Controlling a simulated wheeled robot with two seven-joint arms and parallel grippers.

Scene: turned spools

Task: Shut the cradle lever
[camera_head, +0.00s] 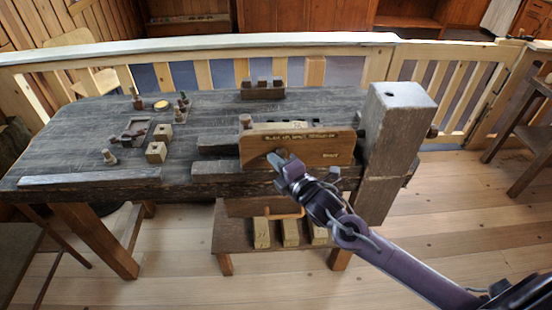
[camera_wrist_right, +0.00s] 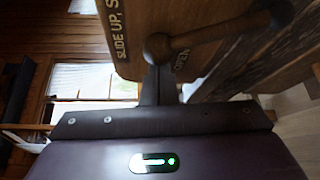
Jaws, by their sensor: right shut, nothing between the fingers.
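The brown wooden board (camera_head: 312,150) with dark lettering stands upright on the front of the dark bench. In the right wrist view the board (camera_wrist_right: 150,22) shows "SLIDE UP" and "OPEN". The cradle lever (camera_wrist_right: 215,33) is a dark wooden bar with a round knob, lying across the board by the word "OPEN". In the head view my gripper mostly hides the lever. My right gripper (camera_head: 278,163) is shut and empty in front of the board's lower left part. In the wrist view its fingertips (camera_wrist_right: 158,72) are right by the round knob; I cannot tell whether they touch. My left gripper is out of view.
A thick wooden post (camera_head: 395,120) stands right of the board. Small turned pieces and blocks (camera_head: 157,152) sit on the bench top (camera_head: 70,140) at left. A low shelf (camera_head: 230,235) with pale blocks is below. A railing (camera_head: 200,50) runs behind.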

